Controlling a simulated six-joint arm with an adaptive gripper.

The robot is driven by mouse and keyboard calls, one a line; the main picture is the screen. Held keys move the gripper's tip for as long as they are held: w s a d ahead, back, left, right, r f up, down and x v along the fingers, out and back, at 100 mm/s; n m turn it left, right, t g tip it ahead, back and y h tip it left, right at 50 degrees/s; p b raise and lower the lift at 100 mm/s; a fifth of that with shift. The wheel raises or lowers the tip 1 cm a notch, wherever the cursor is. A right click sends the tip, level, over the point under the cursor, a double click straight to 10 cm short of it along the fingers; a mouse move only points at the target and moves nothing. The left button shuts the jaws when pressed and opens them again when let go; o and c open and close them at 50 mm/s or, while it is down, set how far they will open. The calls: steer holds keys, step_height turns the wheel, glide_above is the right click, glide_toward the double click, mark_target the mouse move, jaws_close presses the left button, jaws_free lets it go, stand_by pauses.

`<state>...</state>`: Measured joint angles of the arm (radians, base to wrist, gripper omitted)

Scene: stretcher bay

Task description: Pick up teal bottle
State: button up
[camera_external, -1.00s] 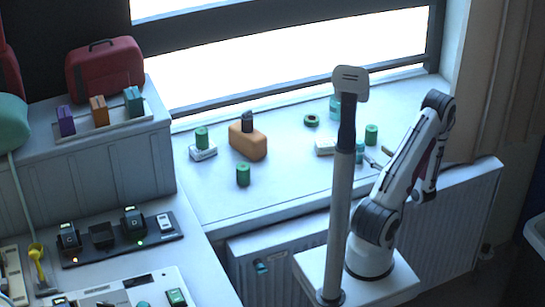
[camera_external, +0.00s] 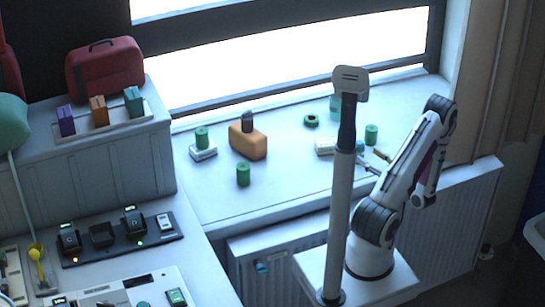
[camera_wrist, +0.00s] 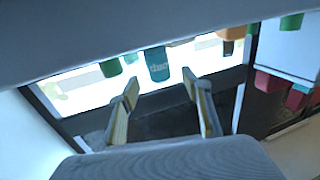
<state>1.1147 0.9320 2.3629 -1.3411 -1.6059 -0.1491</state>
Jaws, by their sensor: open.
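The teal bottle (camera_wrist: 158,65), with pale lettering, shows in the wrist view just beyond the gap between my fingers. The picture there is upside down, and the bottle's far end is cut off by a pale surface. In the external view a teal bottle (camera_external: 360,147) stands on the sill right of the grey post, partly hidden. My gripper (camera_wrist: 160,86) is open and empty, one finger toward each side of the bottle. In the external view my gripper (camera_external: 369,157) is low over the sill, close to the bottle and partly hidden by my arm.
Another teal item (camera_external: 335,107) stands behind the post. A green cylinder (camera_external: 371,134), a green ring (camera_external: 311,120) and a white block (camera_external: 325,146) are near. An orange block (camera_external: 248,140) and more green cylinders are left. The sill's front middle is clear.

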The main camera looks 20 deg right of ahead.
mark_target(363, 148)
steer(key=shift+w+a, duration=0.15)
steer(key=shift+w, duration=0.55)
steer(key=shift+w+a+r, duration=0.15)
steer(key=shift+w+r, duration=0.15)
steer(key=shift+w, duration=0.4)
steer(key=shift+w+a+r, duration=0.1)
steer(key=shift+w+r, duration=0.15)
steer(key=shift+w, duration=0.45)
steer(key=shift+x, duration=1.2)
steer(key=c, duration=1.2)
